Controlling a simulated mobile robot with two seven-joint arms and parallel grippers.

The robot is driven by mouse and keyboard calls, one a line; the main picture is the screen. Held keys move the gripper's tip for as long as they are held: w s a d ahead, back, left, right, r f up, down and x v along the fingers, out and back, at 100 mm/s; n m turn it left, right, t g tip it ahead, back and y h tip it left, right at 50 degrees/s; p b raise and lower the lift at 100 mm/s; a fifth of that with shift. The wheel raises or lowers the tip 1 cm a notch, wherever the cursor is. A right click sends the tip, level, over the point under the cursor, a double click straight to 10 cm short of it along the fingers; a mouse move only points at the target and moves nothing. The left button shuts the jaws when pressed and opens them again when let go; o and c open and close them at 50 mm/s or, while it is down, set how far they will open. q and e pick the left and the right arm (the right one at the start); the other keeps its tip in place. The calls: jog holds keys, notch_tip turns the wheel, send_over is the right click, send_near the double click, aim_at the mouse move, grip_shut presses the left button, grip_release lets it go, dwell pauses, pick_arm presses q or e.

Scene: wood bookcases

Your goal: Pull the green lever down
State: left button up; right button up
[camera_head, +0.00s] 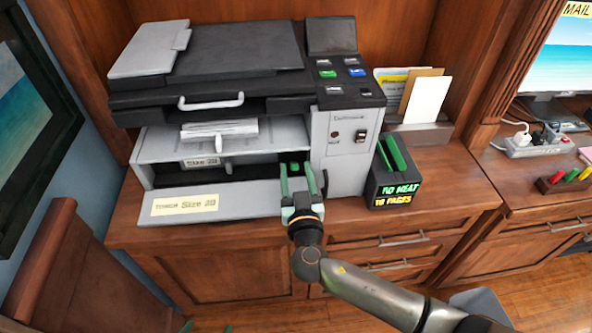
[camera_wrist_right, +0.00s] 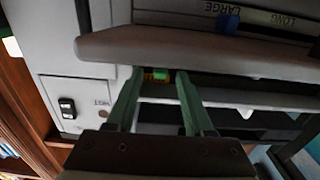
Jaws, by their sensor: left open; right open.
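A small bright green part, which looks like the lever (camera_head: 294,167), sits inside the open lower bay of the printer (camera_head: 345,150), beside its right-hand housing. It also shows in the right wrist view (camera_wrist_right: 161,75), with yellow and orange bits next to it. My right gripper (camera_head: 297,174) is open at the bay's mouth, its two green fingers on either side of the green part. Whether they touch it I cannot tell. Only the fingertips of my left gripper (camera_head: 207,328) show at the bottom edge, apart and empty.
The bay's front flap (camera_head: 240,198) hangs open with a label on it. A black box (camera_head: 395,185) with lit lettering and green slabs stands right of the printer. A paper holder (camera_head: 420,132) is behind it. A wooden chair back (camera_head: 45,265) is at left.

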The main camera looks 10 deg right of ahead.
jog(key=shift+c, duration=0.4)
grip_shut()
